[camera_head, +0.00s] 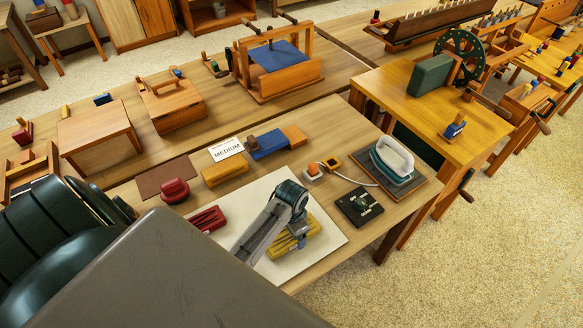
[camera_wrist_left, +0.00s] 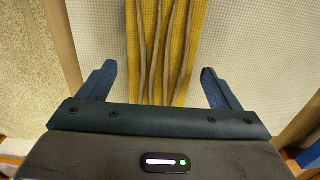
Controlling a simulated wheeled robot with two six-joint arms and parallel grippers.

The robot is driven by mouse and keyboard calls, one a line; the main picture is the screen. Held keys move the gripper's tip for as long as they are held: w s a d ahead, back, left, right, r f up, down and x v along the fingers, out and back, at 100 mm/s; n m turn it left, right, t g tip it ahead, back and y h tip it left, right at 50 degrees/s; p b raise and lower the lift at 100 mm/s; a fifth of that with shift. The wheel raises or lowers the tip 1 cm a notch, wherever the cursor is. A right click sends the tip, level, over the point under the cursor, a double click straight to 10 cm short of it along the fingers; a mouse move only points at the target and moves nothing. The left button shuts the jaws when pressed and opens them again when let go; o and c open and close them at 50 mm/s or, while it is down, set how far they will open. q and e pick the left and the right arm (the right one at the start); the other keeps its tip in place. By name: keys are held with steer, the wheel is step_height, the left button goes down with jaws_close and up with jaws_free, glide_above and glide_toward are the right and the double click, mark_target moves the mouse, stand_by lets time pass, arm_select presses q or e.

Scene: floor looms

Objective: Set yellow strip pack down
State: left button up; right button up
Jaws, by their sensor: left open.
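The yellow strip pack (camera_head: 277,245) lies on the white board (camera_head: 335,238) near the table's front edge. It also shows in the left wrist view (camera_wrist_left: 165,45) as a yellow band with several brownish strips running along it. My left gripper (camera_head: 299,240) is directly over the pack and hides part of it. In the left wrist view my left gripper (camera_wrist_left: 158,75) has its two blue fingers spread wide, one on each side of the pack, with gaps between. My right gripper is not in view.
A red strip pack (camera_head: 208,219) lies at the board's left edge. Behind are a yellow block (camera_head: 225,172), a "MEDIUM" card (camera_head: 226,149) and a blue block (camera_head: 268,144). The board's right side is clear.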

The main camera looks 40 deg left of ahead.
arm_select(q)
step_height(320, 180, up, 10)
steer(key=b, duration=0.2)
steer(key=shift+b, duration=0.35)
steer(key=shift+r, duration=0.1)
stand_by(0.5)
steer(key=shift+s, duration=0.1)
stand_by(0.5)
